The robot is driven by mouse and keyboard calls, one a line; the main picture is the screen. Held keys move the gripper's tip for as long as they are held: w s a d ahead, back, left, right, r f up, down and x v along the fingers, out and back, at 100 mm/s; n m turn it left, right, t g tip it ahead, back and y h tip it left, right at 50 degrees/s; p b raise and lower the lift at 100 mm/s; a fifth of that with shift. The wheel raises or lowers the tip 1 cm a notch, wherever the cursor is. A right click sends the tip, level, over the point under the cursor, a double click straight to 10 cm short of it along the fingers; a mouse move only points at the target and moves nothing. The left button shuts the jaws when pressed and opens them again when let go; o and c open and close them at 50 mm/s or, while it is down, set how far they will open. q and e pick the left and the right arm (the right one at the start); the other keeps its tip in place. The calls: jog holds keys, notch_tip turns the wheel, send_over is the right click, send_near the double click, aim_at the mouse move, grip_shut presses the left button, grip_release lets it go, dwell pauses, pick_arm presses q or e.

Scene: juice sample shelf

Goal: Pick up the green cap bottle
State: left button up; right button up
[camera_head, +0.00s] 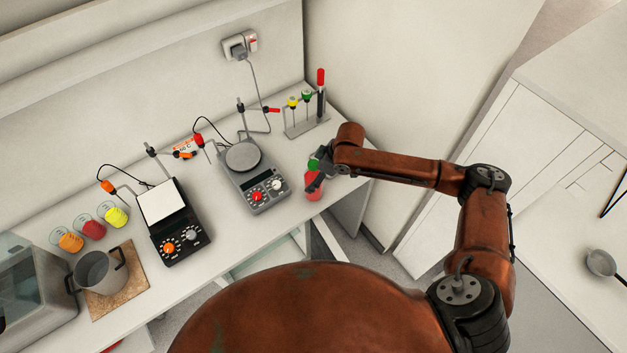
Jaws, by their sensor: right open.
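The green cap bottle (313,190) has a red-pink body and a green cap (312,164). It stands near the right end of the long white bench. My right gripper (316,179) is at the bottle, with its dark fingers beside the upper body, just below the cap. The gripper is open. Part of the bottle is hidden behind the fingers, and I cannot tell whether they touch it. My left gripper does not show.
A hotplate stirrer with a round plate (243,157) stands left of the bottle. A rack with colored-handled tools (307,126) is behind it. The bench's right edge is close to the bottle.

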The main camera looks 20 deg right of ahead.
jog(key=shift+x, duration=0.75)
jog(key=shift+s+d, duration=0.1)
jog(key=shift+s, duration=0.05)
jog(key=shift+c, duration=0.2)
jog(key=shift+f, duration=0.1)
jog(key=shift+c, duration=0.9)
jog(key=shift+w+f, duration=0.1)
jog(key=shift+w, duration=0.25)
jog(key=shift+c, duration=1.6)
jog(key=shift+s, duration=0.2)
jog(key=c, duration=0.3)
jog(key=shift+w, duration=0.1)
jog(key=c, duration=1)
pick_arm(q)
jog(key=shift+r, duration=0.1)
pick_arm(e)
jog(key=shift+w, duration=0.1)
